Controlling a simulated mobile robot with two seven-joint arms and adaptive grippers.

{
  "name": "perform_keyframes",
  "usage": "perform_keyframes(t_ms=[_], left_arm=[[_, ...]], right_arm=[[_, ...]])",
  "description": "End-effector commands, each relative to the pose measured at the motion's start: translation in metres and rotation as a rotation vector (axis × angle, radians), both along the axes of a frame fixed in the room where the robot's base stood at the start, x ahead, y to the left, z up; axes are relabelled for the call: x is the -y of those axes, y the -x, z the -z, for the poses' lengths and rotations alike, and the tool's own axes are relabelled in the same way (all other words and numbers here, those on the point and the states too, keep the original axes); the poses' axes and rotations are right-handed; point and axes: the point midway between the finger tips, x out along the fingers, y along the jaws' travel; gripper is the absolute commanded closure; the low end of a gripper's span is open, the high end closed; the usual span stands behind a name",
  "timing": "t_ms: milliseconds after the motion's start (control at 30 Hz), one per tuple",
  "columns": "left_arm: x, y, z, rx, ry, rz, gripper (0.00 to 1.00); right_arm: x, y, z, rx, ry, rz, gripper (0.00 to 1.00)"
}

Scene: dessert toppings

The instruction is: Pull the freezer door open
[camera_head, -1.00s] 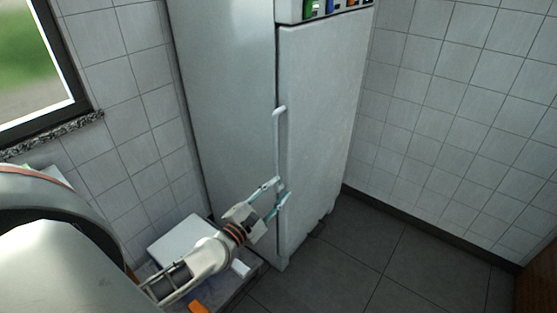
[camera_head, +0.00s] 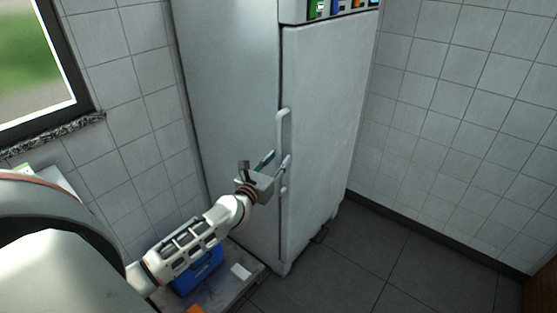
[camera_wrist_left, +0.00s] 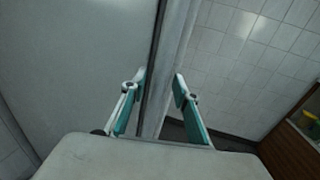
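The freezer is a tall white cabinet. Its door (camera_head: 322,120) looks closed, with a thin dark seam along its left edge. A white vertical bar handle (camera_head: 283,127) sits near that edge. My left gripper (camera_head: 277,161) is at the lower half of the handle, its teal fingers apart, one each side of the bar as far as I can see. In the left wrist view the open fingers (camera_wrist_left: 160,82) stand either side of a pale vertical strip beside the dark seam. Contact with the handle cannot be told. My right gripper is not in view.
A low surface (camera_head: 235,290) at the freezer's left foot holds a blue box (camera_head: 200,273) and a small white block (camera_head: 241,271). A window (camera_head: 35,60) is at upper left. Tiled walls stand left and right. The grey floor (camera_head: 370,255) right of the freezer is clear.

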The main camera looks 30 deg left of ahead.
Motion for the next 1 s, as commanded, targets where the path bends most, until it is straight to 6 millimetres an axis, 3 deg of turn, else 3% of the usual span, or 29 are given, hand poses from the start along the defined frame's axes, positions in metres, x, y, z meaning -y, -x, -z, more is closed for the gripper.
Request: perform_keyframes(t_ms=[367, 500, 767, 1000], left_arm=[[-0.001, -0.007, 0.000, 0.000, -0.001, 0.001, 0.70], [-0.001, -0.007, 0.000, 0.000, -0.001, 0.001, 1.00], [0.002, -0.007, 0.000, 0.000, -0.001, -0.003, 1.00], [0.027, -0.005, 0.001, 0.001, 0.002, -0.035, 1.00]], right_arm=[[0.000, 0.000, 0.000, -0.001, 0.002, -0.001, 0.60], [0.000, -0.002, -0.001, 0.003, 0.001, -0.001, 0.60], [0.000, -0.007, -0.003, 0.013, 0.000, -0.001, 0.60], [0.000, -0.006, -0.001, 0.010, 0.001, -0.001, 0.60]])
